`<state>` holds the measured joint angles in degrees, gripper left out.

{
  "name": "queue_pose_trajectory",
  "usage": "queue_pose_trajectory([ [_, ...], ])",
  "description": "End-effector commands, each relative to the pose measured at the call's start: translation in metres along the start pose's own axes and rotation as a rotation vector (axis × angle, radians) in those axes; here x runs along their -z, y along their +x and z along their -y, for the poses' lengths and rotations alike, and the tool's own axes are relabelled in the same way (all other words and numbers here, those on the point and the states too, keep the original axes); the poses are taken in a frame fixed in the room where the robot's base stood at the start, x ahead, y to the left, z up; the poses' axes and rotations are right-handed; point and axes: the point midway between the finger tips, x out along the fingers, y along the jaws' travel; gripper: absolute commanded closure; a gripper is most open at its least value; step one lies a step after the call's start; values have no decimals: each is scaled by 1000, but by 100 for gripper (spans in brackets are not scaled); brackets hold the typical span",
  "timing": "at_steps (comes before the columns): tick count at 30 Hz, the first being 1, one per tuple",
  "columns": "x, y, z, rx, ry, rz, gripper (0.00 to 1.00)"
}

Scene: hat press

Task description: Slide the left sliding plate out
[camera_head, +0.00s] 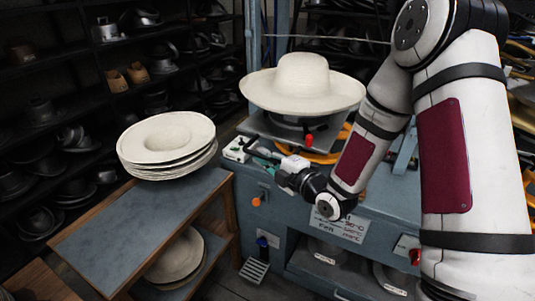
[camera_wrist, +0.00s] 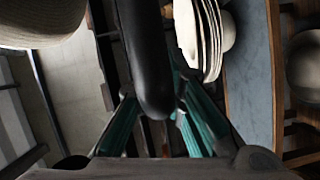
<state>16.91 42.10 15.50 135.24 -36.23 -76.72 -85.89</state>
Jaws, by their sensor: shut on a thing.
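A grey sliding plate (camera_head: 275,128) shows on the press under a cream wide-brimmed hat (camera_head: 303,80); the hat hides most of it. My gripper (camera_head: 245,150) is at the front left of the plate, below the hat's brim. In the wrist view, my gripper's teal fingers (camera_wrist: 155,95) lie on both sides of a thick black handle (camera_wrist: 150,60) and are shut on it. The handle's join to the plate is hidden. The hat's underside or brim shows at the upper left of the wrist view (camera_wrist: 40,22).
A stack of cream hats (camera_head: 167,143) sits on a wooden-framed table (camera_head: 145,215) to the left, with bare grey top in front. A red knob (camera_head: 309,138) stands under the hat's brim. The blue press bench (camera_head: 262,190) lies below my gripper. Dark shelves line the back.

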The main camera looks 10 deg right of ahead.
Motion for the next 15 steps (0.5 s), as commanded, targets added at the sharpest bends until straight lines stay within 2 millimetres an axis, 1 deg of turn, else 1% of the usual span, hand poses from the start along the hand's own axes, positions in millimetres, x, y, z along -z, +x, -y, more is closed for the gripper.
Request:
queue_pose_trajectory([
  [1, 4, -1, 2, 6, 3, -8, 100],
  [8, 6, -2, 3, 8, 5, -11, 100],
  [9, 6, -2, 3, 9, 5, -12, 84],
  [11, 6, -2, 3, 9, 5, -12, 71],
  [12, 6, -2, 3, 8, 5, -11, 69],
  [15, 5, -1, 2, 7, 4, -9, 69],
])
